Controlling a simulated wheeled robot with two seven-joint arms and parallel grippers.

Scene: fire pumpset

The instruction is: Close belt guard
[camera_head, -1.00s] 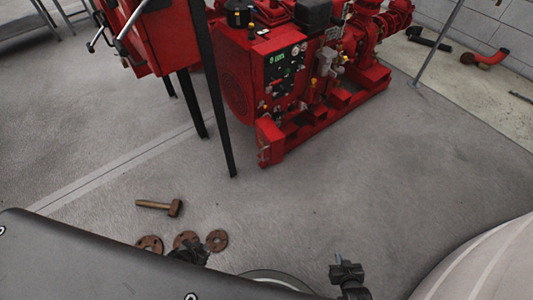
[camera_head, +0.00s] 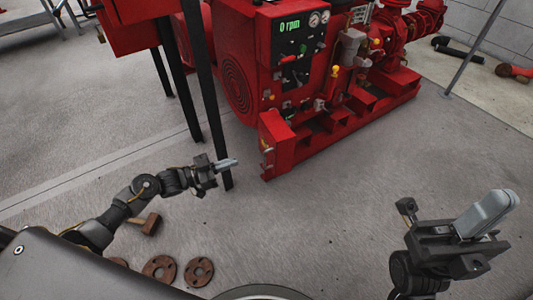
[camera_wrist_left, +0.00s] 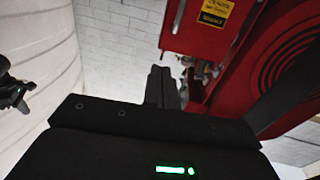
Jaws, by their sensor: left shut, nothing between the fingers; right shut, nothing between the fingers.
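The red pumpset (camera_head: 345,110) has a round louvred side and a control panel (camera_head: 300,45). A small red upright panel (camera_head: 277,145) stands at the near end of its base; I cannot tell whether it is the belt guard. In the left wrist view, a red panel with a yellow label (camera_wrist_left: 205,30) is beside the louvred red body (camera_wrist_left: 290,75). My left gripper (camera_head: 229,164) is shut and empty, left of the upright panel and apart from it. Its fingers also show in the wrist view (camera_wrist_left: 163,88). My right gripper (camera_head: 488,213) is shut and empty at the lower right.
Black posts (camera_head: 207,100) under a red cabinet (camera_head: 130,30) stand close beyond my left gripper. A mallet (camera_head: 147,222) and rusty flanges (camera_head: 199,271) lie on the floor below the left arm. A thin grey pole (camera_head: 470,50) stands at right. Floor between the grippers is clear.

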